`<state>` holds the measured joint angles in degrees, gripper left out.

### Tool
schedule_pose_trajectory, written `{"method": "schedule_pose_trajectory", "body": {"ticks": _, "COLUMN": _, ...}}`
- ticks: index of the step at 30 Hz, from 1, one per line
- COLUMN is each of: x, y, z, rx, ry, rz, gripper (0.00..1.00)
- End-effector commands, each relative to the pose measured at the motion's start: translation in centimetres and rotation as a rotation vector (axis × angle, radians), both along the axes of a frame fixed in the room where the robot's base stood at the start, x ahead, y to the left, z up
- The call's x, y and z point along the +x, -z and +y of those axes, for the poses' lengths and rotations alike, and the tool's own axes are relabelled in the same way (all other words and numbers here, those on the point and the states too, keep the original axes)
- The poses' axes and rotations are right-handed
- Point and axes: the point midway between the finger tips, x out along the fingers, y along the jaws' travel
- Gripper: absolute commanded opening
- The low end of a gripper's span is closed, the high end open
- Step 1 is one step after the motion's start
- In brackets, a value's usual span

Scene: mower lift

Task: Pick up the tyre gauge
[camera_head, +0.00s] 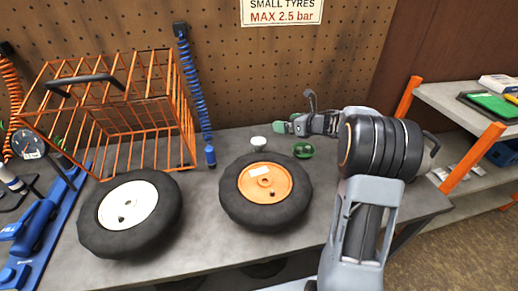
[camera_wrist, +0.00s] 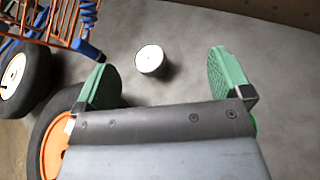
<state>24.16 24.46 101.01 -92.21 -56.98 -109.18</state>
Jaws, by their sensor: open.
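A short, round, white-topped thing (camera_head: 258,143) stands on the grey bench behind the orange-hubbed wheel. It fits a small tyre gauge, but I can read no markings on it. In the wrist view the white-topped thing (camera_wrist: 151,60) is ahead of my gripper, in line with the gap between the fingers and closer to the left one. My gripper (camera_wrist: 164,78) is open and empty, its green fingers spread wide. In the head view my gripper (camera_head: 290,138) is to the right of the white-topped thing and apart from it.
The orange-hubbed wheel (camera_head: 292,201) lies close in front of my gripper. A white-hubbed wheel (camera_head: 112,232), an orange wire basket (camera_head: 150,171) and a blue coiled hose (camera_head: 193,85) are left. A dial (camera_head: 27,145) is at far left. The pegboard (camera_head: 215,70) stands behind.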

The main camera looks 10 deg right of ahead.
Motion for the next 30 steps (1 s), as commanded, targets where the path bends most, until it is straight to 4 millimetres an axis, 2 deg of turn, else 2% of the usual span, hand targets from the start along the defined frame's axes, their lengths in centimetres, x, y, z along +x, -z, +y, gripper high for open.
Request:
{"method": "schedule_pose_trajectory", "body": {"ticks": 1, "x": -0.4, "y": 1.7, "z": -0.3, "rx": -0.039, "ry": -0.08, "rz": -0.018, "gripper": 0.97}}
{"method": "schedule_pose_trajectory", "body": {"ticks": 3, "x": -1.0, "y": 3.1, "z": -0.4, "rx": -0.087, "ry": -0.187, "rz": -0.048, "gripper": 0.97}}
{"method": "schedule_pose_trajectory", "body": {"ticks": 9, "x": -2.0, "y": 5.3, "z": -0.1, "rx": -0.144, "ry": -0.351, "rz": -0.095, "gripper": 0.97}}
{"method": "schedule_pose_trajectory", "body": {"ticks": 21, "x": 1.1, "y": 7.9, "z": 4.8, "rx": -0.151, "ry": -0.373, "rz": -0.101, "gripper": 0.97}}
{"method": "schedule_pose_trajectory", "body": {"ticks": 30, "x": 1.8, "y": 8.5, "z": 5.9, "rx": -0.152, "ry": -0.37, "rz": -0.102, "gripper": 0.97}}
